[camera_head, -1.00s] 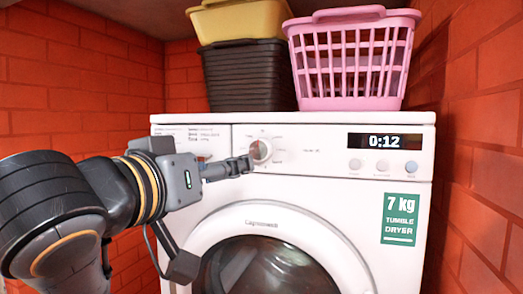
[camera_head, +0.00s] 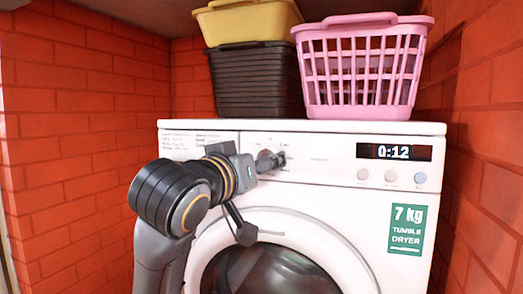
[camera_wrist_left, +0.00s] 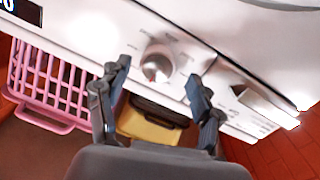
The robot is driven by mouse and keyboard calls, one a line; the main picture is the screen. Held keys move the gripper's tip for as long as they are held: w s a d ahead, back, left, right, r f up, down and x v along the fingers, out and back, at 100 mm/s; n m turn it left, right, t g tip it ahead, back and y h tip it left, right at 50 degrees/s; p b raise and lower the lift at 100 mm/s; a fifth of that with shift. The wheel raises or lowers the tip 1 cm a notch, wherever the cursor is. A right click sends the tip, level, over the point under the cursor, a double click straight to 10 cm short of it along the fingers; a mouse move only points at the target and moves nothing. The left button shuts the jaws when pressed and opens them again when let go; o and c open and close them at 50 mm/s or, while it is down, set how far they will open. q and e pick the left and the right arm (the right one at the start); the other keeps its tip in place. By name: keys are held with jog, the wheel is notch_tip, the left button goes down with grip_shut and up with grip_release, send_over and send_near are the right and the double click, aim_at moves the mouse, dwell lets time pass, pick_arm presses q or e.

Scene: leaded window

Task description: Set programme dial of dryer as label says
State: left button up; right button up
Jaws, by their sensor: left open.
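The white dryer (camera_head: 310,140) stands ahead with its round door below the panel. Its programme dial (camera_wrist_left: 157,65) is a silver-white round knob, seen in the left wrist view; small marks around it are too blurred to read. A green label (camera_head: 407,229) reads "7 kg tumble dryer". The display (camera_head: 394,152) reads 0:12. My right gripper is out of view.
A pink basket (camera_head: 360,65), a dark crate (camera_head: 255,80) and a yellow crate (camera_head: 247,20) on it stand on the dryer. Brick walls (camera_head: 85,90) close in on both sides. Small print on the drawer (camera_head: 190,143) is unreadable. Three round buttons (camera_head: 391,177) sit under the display.

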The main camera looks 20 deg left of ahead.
pick_arm(q)
jog(key=shift+w+d, duration=0.25)
jog(key=shift+w, duration=0.6)
jog(key=shift+c, duration=0.2)
jog(key=c, duration=1.1)
